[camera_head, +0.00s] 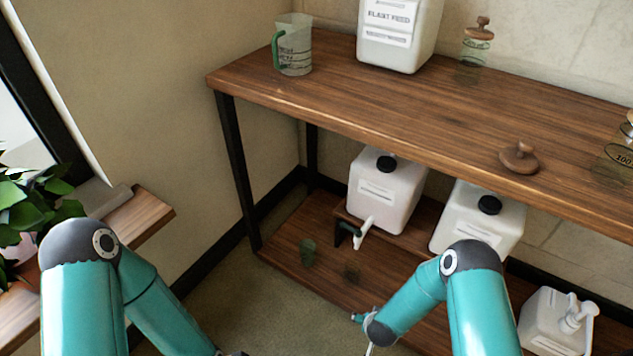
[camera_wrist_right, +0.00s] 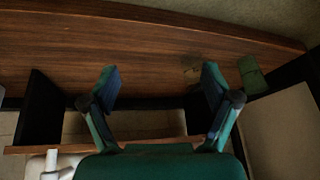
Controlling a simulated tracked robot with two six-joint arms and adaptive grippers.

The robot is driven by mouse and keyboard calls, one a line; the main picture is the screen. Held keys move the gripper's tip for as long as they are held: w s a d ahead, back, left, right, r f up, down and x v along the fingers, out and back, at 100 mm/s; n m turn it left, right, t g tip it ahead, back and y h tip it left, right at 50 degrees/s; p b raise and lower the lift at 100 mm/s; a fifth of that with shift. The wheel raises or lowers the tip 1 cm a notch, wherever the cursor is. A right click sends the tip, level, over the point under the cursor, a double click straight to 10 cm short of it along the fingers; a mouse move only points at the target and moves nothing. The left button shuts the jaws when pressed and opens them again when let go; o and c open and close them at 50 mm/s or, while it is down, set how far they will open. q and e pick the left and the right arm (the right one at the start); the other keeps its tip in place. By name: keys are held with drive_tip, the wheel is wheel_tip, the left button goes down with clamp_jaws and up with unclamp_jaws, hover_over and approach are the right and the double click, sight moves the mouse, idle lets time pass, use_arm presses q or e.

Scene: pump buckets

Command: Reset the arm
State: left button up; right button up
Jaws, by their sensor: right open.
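My right arm reaches down over the lower shelf in the head view, where its gripper is largely hidden. In the right wrist view my right gripper (camera_wrist_right: 160,88) is open, with its two fingers wide apart and nothing between them. A small brown see-through cup (camera_wrist_right: 191,75) lies near one fingertip, and a green cup (camera_wrist_right: 251,74) lies beyond it; whether the finger touches the brown cup I cannot tell.
Two white spigot containers (camera_head: 386,192) (camera_head: 478,222) stand on a raised step. A pump bottle (camera_head: 556,322) is at lower right. The wooden table (camera_head: 340,115) above holds a measuring jug (camera_head: 295,47), a plant feed container (camera_head: 398,35) and jars. A plant (camera_head: 35,205) is at left.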

drive_tip(key=s+a+r+n+g+y, duration=0.1)
drive_tip(key=s+a+r+g+y, duration=0.1)
drive_tip(key=s+r, duration=0.5)
drive_tip(key=s+a+r+n+g+y, duration=0.1)
drive_tip(key=s+a+r+g+y, duration=0.15)
drive_tip(key=s, duration=0.85)
wheel_tip(320, 180, up, 34)
drive_tip(key=p, duration=3.3)
drive_tip(key=shift+s+d+m, duration=0.3)
drive_tip(key=shift+s+d, duration=0.05)
